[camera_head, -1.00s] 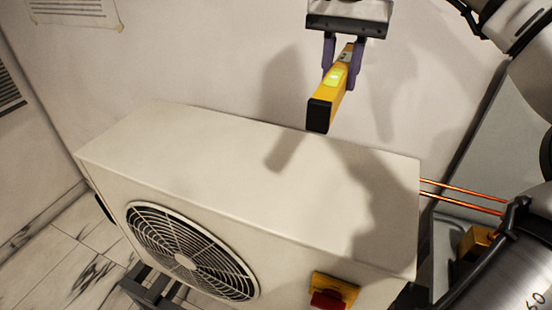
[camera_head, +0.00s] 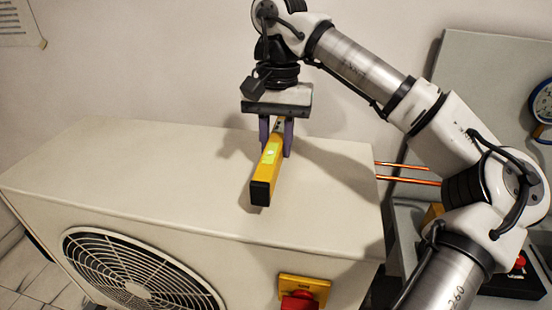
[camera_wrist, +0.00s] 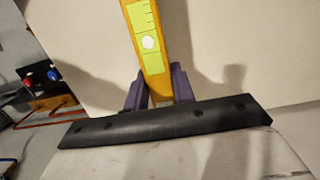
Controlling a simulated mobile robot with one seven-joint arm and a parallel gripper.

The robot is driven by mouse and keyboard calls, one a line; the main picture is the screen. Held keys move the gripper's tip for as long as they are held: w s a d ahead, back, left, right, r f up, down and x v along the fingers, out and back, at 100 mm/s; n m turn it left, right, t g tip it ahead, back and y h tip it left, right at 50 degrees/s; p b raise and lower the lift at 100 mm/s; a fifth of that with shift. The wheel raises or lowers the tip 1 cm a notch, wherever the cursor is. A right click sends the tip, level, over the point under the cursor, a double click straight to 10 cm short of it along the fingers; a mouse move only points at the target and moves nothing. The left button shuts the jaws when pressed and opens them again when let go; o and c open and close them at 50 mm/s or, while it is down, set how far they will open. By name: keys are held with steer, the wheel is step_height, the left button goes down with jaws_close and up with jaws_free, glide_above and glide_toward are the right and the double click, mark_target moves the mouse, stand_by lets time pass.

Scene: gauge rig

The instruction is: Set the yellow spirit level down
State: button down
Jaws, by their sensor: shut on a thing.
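The yellow spirit level (camera_head: 267,170) has a black end cap and a pale green vial window. It points toward the camera over the top of the cream fan unit (camera_head: 130,160). My gripper (camera_head: 275,145) is shut on the level, with its purple fingers on either side near the level's far end. In the wrist view, the level (camera_wrist: 148,50) runs up from between the purple fingers (camera_wrist: 160,88). The level is low over the unit's top; I cannot tell whether it touches. Its underside is hidden.
The unit's front has a round fan grille (camera_head: 140,275) and a red knob on a yellow plate (camera_head: 302,292). Copper pipes (camera_head: 408,172) leave its right side toward a grey panel with a blue-rimmed gauge (camera_head: 541,102). The unit's top is clear left of the level.

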mark_target(278, 134)
steer(key=shift+f, duration=1.95)
steer(key=shift+f, duration=0.25)
steer(key=c, duration=1.2)
jaws_free()
steer(key=shift+r, duration=0.1)
steer(key=shift+o, duration=0.2)
steer(key=r, duration=0.4)
steer(key=w+r, duration=0.1)
steer(key=r, duration=0.7)
steer(key=shift+w+d+r+p, duration=0.15)
steer(key=shift+w+p, duration=0.05)
steer(key=shift+p, duration=0.1)
